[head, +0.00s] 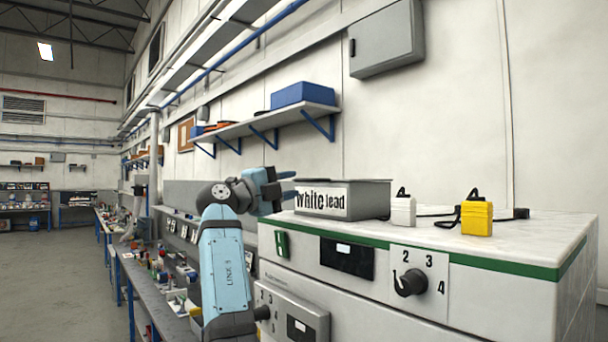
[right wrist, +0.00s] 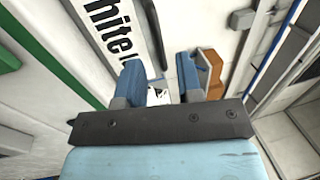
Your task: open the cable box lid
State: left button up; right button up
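The cable box (head: 368,200) is a grey box with a white label reading "White lead" (head: 320,202). It stands on the white station top in the head view. Its lid (head: 345,181) is seen almost edge-on and looks shut. My right gripper (head: 288,184) is at the left end of the box, level with its upper part. In the right wrist view its two blue fingers (right wrist: 159,82) are apart with a gap between them, beside the labelled face (right wrist: 115,30). I cannot tell whether a finger touches the box. My left gripper is not in view.
A white plug block (head: 403,211) and a yellow one (head: 477,218) with black cables stand right of the box. A rotary knob (head: 410,283) and dark display (head: 347,259) are on the station front. A wall shelf (head: 262,122) hangs above; a cluttered bench (head: 150,290) runs left.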

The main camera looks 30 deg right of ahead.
aim_at(302, 181)
jog(key=shift+p+x, duration=0.55)
jog(key=shift+x, duration=1.85)
jog(key=shift+w, duration=0.1)
grip_shut()
